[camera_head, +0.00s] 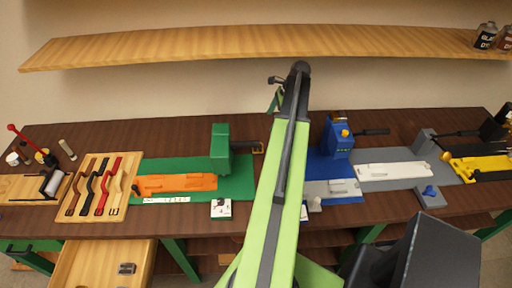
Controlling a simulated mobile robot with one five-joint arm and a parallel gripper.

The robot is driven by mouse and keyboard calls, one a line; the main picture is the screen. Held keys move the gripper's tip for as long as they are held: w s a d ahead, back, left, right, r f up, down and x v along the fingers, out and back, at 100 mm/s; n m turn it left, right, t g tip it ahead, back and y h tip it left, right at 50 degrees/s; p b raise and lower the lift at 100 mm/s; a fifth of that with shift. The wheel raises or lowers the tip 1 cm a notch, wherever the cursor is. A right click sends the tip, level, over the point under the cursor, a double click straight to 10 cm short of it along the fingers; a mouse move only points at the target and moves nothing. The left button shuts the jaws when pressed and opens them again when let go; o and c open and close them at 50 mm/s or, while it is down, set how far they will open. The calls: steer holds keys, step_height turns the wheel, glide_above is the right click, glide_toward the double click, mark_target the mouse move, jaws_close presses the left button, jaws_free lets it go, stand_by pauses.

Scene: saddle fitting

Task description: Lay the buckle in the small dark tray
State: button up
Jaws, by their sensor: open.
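My arm reaches up the middle of the view. My gripper (274,92) is at its far end, small, open, with nothing seen in it, above the back of the bench. A small dark grey metal piece (127,268) lies in the open wooden drawer at the lower left; it may be the buckle, but it is too small to be sure. I cannot make out a small dark tray for certain; my arm hides part of the bench.
The dark wooden bench (345,232) carries a green press (220,150), a blue press (337,140), a wooden board (85,205) with several strap-like pieces, and a grey block with a blue piece (430,191). A wooden shelf (180,45) runs above. The drawer (95,262) stands open.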

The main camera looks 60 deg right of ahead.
steer(key=b, duration=1.2)
glide_above(259, 148)
steer(key=s+d, duration=0.1)
steer(key=f, duration=1.1)
steer(key=shift+d+f, duration=0.2)
steer(key=shift+f, duration=0.1)
steer(key=shift+r+p, duration=0.1)
steer(key=shift+p, duration=0.25)
steer(key=b+x, duration=0.3)
steer(key=s+b+x, duration=0.1)
steer(key=b+x, duration=0.1)
steer(key=shift+w+d+f, duration=0.1)
steer(key=shift+d+f, duration=0.1)
steer(key=shift+f, duration=0.2)
steer(key=shift+r, duration=0.2)
steer(key=shift+c, duration=0.4)
steer(key=c, duration=1.5)
steer(key=shift+r, duration=0.15)
steer(key=shift+c, duration=0.2)
step_height(259, 148, up, 10)
steer(key=p, duration=1)
